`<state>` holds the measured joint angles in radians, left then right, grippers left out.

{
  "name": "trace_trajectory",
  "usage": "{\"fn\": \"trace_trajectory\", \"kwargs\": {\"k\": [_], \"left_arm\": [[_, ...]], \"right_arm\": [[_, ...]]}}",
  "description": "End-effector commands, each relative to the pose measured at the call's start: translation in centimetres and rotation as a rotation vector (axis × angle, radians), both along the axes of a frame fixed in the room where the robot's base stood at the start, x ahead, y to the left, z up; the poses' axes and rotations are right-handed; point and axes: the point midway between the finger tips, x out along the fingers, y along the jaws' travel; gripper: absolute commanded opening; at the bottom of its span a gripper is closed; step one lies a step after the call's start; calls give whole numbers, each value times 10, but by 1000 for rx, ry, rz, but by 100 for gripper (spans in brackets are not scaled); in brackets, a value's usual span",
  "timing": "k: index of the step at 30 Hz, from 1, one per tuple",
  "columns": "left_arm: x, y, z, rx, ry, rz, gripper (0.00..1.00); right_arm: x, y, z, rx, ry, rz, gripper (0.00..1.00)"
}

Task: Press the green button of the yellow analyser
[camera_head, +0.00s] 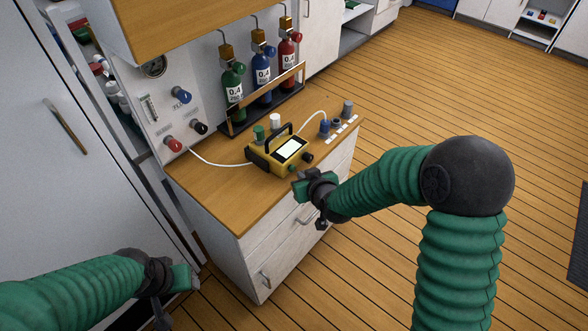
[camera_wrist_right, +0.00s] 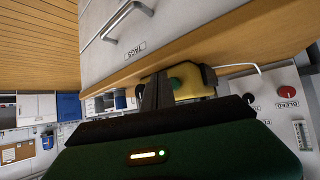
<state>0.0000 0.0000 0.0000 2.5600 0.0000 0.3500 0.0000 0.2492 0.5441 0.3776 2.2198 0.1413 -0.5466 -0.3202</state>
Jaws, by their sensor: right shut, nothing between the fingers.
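The yellow analyser (camera_head: 262,160) stands on the wooden counter, with a black handle and a lit screen (camera_head: 291,149). Its green button (camera_head: 292,168) is on the front side, facing my right gripper (camera_head: 297,185). My right gripper is shut and empty, just in front of the analyser at the counter's front edge. In the right wrist view the green button (camera_wrist_right: 176,83) shows on the yellow body (camera_wrist_right: 203,82), close beyond the dark fingers (camera_wrist_right: 156,92); I cannot tell whether they touch. My left gripper (camera_head: 186,279) is at the lower left, away from the analyser; its jaws are unclear.
A white hose (camera_head: 220,163) runs from the wall panel to the analyser. Red, blue and green gas bottles (camera_head: 262,82) stand behind a rail. Small knobs (camera_head: 337,124) stand at right. Drawers (camera_head: 285,235) are below.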

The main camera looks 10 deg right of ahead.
Motion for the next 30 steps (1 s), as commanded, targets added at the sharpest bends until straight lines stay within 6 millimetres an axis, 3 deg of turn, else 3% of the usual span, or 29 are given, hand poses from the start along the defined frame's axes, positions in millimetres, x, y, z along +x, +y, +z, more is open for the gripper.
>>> {"fn": "trace_trajectory", "kwargs": {"k": [30], "left_arm": [[0, 0, 1, 0, 0, 0, 53]], "right_arm": [[6, 7, 2, 0, 0, 0, 0]]}}
